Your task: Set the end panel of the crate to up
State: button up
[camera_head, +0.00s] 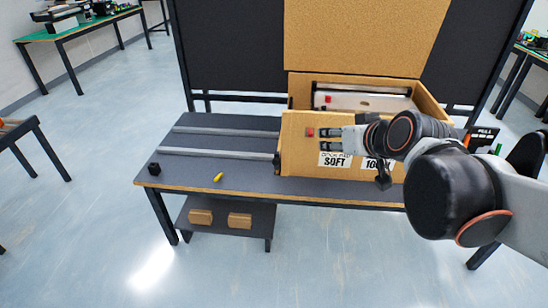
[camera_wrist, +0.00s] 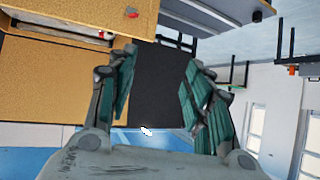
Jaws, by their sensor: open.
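A cardboard crate (camera_head: 298,155) stands on the right part of the dark table. Its tall back panel (camera_head: 365,35) stands upright, and its top is open. Its near face carries black-on-white labels, one reading "SOFT". I cannot tell clearly which flap is the end panel or how the left end stands. My gripper (camera_head: 319,139) is open and empty, in front of the near face in the head view, with fingers pointing left. In the wrist view my gripper (camera_wrist: 162,62) has its fingers spread, with tan crate panels (camera_wrist: 45,75) to their left. No contact shows.
Two grey rails (camera_head: 225,153) run along the table (camera_head: 205,180) left of the crate. A small red block (camera_head: 310,131) shows by the fingertips. Dark boards (camera_head: 230,50) stand behind.

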aim_at(276, 163)
jog(key=w+a+n+t+y, duration=0.1)
jog(key=w+a+t, duration=0.1)
jog(key=w+a, duration=0.45)
jog(key=w+a+t+y, duration=0.1)
jog(key=w+a+y, duration=0.15)
jog(key=w, duration=0.65)
jog(key=w+a+f+t+h, duration=0.1)
jog(key=w+a+f+t, duration=0.2)
jog(key=w+a+f, duration=0.4)
notch_tip(276, 163, down, 33)
jog(key=w+a+m+t+h+b, duration=0.1)
jog(key=w+a+m+h, duration=0.1)
jog(key=m+h, duration=0.35)
jog(key=shift+n+h, duration=0.55)
jog(key=shift+h, duration=0.05)
jog(key=w+b, duration=0.1)
jog(key=w, duration=0.3)
jog(key=w+b, duration=0.1)
jog(key=w, duration=0.3)
jog(key=w+b, duration=0.2)
jog(key=w, duration=0.3)
jog(key=shift+d+r, duration=0.1)
jog(key=shift+d, duration=0.25)
grip_shut()
